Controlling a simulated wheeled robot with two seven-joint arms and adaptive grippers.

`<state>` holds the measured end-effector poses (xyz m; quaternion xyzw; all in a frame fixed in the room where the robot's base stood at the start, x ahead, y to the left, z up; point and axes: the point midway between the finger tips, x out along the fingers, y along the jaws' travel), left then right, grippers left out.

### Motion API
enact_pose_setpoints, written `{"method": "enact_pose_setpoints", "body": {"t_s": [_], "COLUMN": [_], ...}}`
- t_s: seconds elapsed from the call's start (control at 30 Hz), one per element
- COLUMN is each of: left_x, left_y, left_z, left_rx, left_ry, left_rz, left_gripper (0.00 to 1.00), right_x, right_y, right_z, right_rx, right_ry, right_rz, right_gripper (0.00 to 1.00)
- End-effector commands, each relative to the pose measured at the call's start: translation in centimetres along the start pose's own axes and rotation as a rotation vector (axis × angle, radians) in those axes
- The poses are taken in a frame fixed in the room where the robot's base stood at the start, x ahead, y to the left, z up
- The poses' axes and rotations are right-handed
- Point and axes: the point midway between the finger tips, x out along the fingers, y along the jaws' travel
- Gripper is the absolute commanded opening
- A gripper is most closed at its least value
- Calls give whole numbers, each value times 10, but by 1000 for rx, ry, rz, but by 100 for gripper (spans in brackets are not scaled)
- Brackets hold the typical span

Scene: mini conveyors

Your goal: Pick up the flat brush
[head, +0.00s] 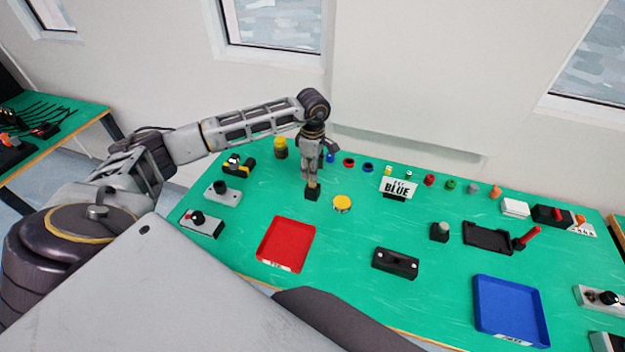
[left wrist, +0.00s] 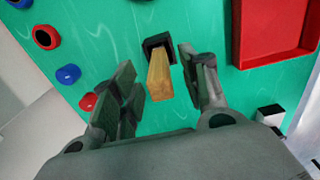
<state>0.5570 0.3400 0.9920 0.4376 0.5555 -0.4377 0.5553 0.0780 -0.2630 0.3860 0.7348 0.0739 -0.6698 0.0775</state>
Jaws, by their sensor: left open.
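The flat brush shows as a light wooden handle (left wrist: 160,76) that stands up from a small black holder (left wrist: 154,42) in the left wrist view. In the head view the holder (head: 312,195) stands on the green table, with a bit of the handle (head: 312,181) above it. The brush's other end is hidden in the holder. My left gripper (head: 312,170) points down over the brush. In the left wrist view its fingers (left wrist: 158,64) are open, one on each side of the handle, with visible gaps. My right gripper is not in view.
A red tray (head: 262,247) lies in front of the holder and a yellow button (head: 342,203) to its right. A black switch box (head: 395,263) and blue tray (head: 484,318) lie further right.

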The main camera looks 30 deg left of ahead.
Motion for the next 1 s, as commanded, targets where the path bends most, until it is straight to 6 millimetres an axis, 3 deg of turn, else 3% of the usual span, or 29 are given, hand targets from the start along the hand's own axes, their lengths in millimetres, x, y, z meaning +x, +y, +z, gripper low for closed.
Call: {"method": "enact_pose_setpoints", "body": {"t_s": [0.33,0.83,1.0], "left_x": [31,33,33], "left_y": [0,0,0], "left_z": [-1,-1,-1], "left_rx": [1,0,0], "left_ry": [0,0,0], "left_rz": [-1,0,0], "left_gripper": [45,45,24], "right_x": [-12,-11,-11], "right_y": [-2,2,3], "right_z": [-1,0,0], "right_rx": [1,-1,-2], "right_ry": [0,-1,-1], "right_rz": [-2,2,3], "right_gripper": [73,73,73]}}
